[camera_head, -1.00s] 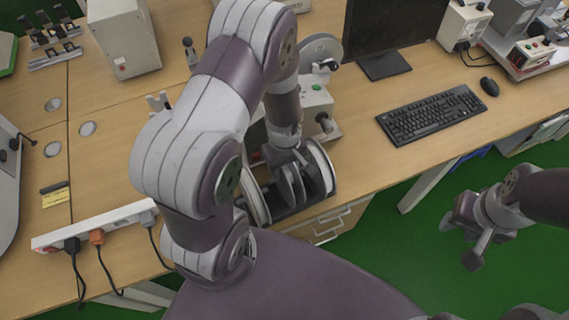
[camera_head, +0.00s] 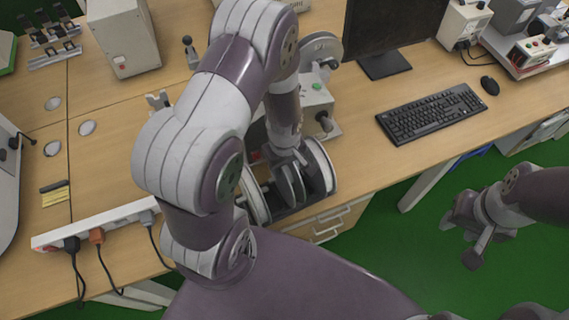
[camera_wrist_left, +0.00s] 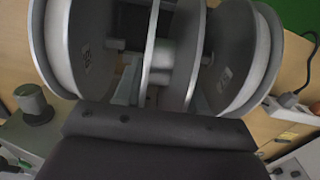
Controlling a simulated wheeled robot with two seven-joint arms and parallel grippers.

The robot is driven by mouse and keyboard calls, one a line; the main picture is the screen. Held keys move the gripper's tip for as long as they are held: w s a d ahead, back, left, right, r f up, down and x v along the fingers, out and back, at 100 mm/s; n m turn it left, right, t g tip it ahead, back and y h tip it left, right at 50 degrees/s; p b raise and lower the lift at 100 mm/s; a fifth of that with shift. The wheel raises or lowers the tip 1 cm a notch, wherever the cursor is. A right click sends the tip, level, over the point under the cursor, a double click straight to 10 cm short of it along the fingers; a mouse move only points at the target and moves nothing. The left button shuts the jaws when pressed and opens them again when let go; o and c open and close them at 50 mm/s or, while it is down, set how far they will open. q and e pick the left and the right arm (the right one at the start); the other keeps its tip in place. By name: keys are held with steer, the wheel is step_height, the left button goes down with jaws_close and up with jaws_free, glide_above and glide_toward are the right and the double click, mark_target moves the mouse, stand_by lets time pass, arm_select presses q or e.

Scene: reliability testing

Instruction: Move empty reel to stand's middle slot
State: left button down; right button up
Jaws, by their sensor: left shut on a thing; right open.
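The empty reel (camera_head: 290,187), with bare grey flanges, is upright between two reels with white windings, the left one (camera_head: 255,200) and the right one (camera_head: 320,168). In the left wrist view the empty reel (camera_wrist_left: 152,45) stands between the left white-wound reel (camera_wrist_left: 60,50) and the right one (camera_wrist_left: 258,60). My left gripper (camera_wrist_left: 164,93) is shut on the empty reel from above. The dark stand (camera_head: 292,217) is mostly hidden under the reels and my arm, so I cannot tell whether the empty reel rests in its slot. My right gripper (camera_head: 468,228) is open and empty, off the table's edge.
A machine with a green button (camera_head: 316,88) stands just behind the reels. A keyboard (camera_head: 432,114), mouse (camera_head: 489,86) and monitor (camera_head: 388,35) are to the right. A white power strip (camera_head: 95,226) with cables lies left. The floor under my right gripper is clear.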

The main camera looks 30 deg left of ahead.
arm_select(q)
steer(key=shift+f, duration=0.55)
steer(key=shift+f+b, duration=0.75)
steer(key=shift+f, duration=0.05)
steer(key=shift+f, duration=0.35)
jaws_free()
